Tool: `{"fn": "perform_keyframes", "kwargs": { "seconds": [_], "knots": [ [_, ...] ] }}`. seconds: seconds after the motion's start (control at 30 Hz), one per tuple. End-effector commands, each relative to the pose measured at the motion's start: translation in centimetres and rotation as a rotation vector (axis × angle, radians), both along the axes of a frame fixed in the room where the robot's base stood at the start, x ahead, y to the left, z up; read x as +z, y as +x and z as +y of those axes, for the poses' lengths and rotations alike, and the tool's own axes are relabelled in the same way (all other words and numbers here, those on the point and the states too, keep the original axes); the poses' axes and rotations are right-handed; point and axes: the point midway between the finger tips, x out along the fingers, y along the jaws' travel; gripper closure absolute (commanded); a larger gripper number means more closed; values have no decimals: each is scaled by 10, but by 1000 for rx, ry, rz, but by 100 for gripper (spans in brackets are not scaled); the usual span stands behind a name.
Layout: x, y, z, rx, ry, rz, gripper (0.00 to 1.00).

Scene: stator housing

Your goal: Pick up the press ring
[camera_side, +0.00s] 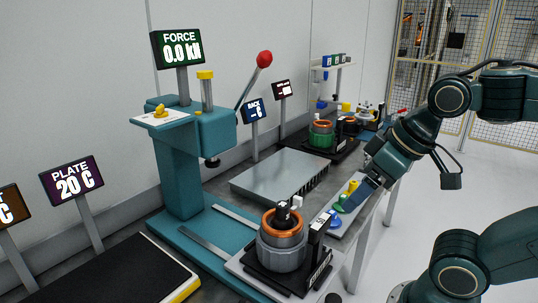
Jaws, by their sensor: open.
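A narrow grey tray (364,208) at the table's right edge holds small coloured parts. A blue round part (334,219) lies at its near end, with a green part (339,203) and a yellow part (353,186) farther back. I cannot tell for certain which of these is the press ring. My gripper (350,206) points down and left over this tray, close to the green and blue parts. It is open. Its fingers are small and dark here, and they hide part of the tray; whether they touch a part cannot be told.
A teal press (178,170) with a red-knobbed lever stands left. A stator housing (283,245) sits on a black fixture in front. A grey slotted plate (278,174) lies mid-table. A green-and-orange assembly (321,134) stands behind. A dark plate (120,272) lies front left.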

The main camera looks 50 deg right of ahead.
Motion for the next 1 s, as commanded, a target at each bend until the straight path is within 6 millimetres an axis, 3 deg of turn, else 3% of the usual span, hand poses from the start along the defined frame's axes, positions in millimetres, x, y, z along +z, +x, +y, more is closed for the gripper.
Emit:
{"fn": "perform_keyframes", "kwargs": {
  "seconds": [0.03, 0.1, 0.13, 0.63, 1.0],
  "knots": [
    [0, 0, 0, 0, 0, 0, 31],
    [0, 0, 0, 0, 0, 0, 45],
    [0, 0, 0, 0, 0, 0, 47],
    [5, 8, 0, 68, -35, 27, 47],
    [25, 52, 0, 471, -203, 162, 47]
  ]
}}
